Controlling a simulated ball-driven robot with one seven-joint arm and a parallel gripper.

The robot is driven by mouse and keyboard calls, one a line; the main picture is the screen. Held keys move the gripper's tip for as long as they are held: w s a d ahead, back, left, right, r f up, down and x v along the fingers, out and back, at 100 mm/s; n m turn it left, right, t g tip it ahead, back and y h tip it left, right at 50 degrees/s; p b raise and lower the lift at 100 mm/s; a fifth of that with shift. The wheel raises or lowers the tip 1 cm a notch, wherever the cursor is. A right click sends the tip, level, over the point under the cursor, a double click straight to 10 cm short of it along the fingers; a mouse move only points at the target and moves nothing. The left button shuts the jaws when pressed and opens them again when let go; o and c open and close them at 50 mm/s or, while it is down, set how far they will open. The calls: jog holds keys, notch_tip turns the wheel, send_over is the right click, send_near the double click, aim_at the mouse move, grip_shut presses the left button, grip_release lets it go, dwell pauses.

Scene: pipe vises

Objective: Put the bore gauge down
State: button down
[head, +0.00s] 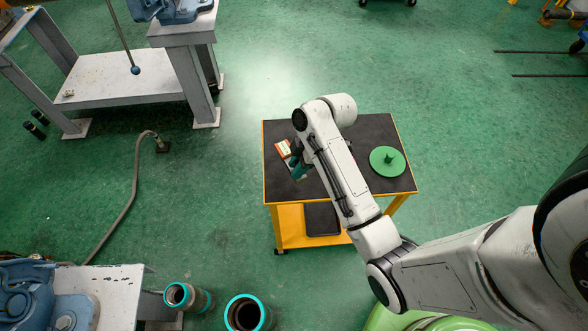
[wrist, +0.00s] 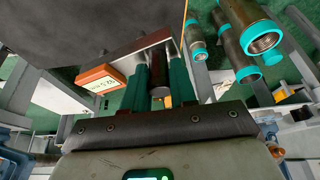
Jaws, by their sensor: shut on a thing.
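My gripper (wrist: 160,74) has green fingers in the wrist view, shut on the dark cylindrical grip of what looks like the bore gauge (wrist: 158,86). A grey metal bar runs behind the fingers, and an orange block with a white numbered label shows to their left; I cannot tell whether they all belong to the gauge. In the head view my gripper (head: 298,170) is at the left part of the dark-topped cart (head: 340,128), with the orange and white piece (head: 283,150) beside it. My arm hides part of the top. Contact between gauge and cart is unclear.
A green disc with a knob (head: 388,161) lies on the right of the cart top. Teal-rimmed pipes (head: 246,314) stand on the floor at the front. A grey bench (head: 120,78) stands at the back left. A hose (head: 125,205) lies on the floor.

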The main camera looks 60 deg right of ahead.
jog(key=shift+w+d+f, duration=0.3)
jog(key=shift+w+f, duration=0.4)
jog(key=shift+f, duration=0.1)
jog(key=shift+w+f, duration=0.1)
jog(key=shift+f, duration=1.6)
jog(key=shift+f, duration=0.1)
jog(key=c, duration=0.9)
grip_release()
jog(key=v, duration=1.1)
jog(key=s+a+f+m+g+h, duration=0.2)
jog(key=s+a+m+h, duration=0.1)
jog(key=s+a+m, duration=0.6)
jog(key=s+a, duration=0.4)
jog(key=a, duration=0.1)
jog(key=shift+s+m+h, duration=0.25)
jog(key=shift+m+h, duration=0.05)
jog(key=shift+m, duration=0.1)
jog(key=shift+f, duration=0.15)
